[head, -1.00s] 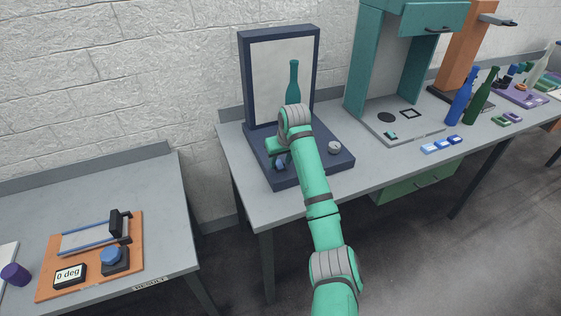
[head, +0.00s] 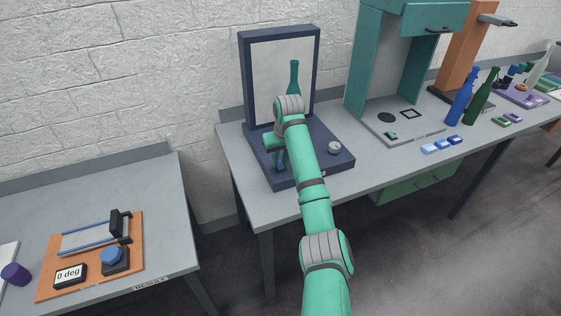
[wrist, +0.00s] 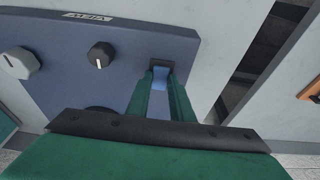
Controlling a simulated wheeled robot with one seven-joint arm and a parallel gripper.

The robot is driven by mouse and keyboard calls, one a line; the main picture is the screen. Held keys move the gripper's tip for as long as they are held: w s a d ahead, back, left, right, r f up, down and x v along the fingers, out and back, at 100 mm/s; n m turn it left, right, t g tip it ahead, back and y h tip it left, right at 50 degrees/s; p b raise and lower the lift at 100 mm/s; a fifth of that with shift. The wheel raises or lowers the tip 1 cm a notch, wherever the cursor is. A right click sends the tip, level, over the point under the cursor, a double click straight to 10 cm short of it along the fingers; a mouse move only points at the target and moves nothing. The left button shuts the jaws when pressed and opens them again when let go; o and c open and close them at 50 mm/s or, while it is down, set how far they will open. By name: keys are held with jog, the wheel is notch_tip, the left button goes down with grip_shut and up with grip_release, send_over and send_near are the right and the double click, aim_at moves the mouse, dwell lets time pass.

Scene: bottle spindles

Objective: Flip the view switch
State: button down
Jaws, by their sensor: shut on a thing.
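A dark blue station (head: 325,168) with a bottle standing before its pale back panel (head: 268,75) is on the middle table. In the wrist view, its base (wrist: 60,82) bears an upside-down VIEW label (wrist: 88,16) and a small black knob (wrist: 100,55) with a white pointer. A small blue piece (wrist: 159,80) stands at the base's edge. My gripper (wrist: 161,72) is shut on this blue piece, its green fingers to either side. In the head view, my gripper (head: 281,162) is over the base's left front; my arm partly hides the base.
A pale grey knob (head: 334,148) is on the base's right, clear of my gripper; it also shows in the wrist view (wrist: 20,62). The green bottle (head: 294,78) stands behind my wrist. An orange board (head: 90,278) is on the left table, past a gap.

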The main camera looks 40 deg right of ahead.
jog(key=shift+w+d+r+g, duration=0.15)
jog(key=shift+w+g, duration=0.2)
jog(key=shift+g, duration=0.65)
jog(key=shift+w+g+y, duration=0.15)
jog(key=shift+g+y, duration=0.15)
jog(key=shift+g, duration=0.3)
jog(key=c, duration=1.6)
grip_release()
jog(key=shift+o, duration=0.2)
notch_tip(320, 180, up, 11)
jog(key=shift+w, duration=0.15)
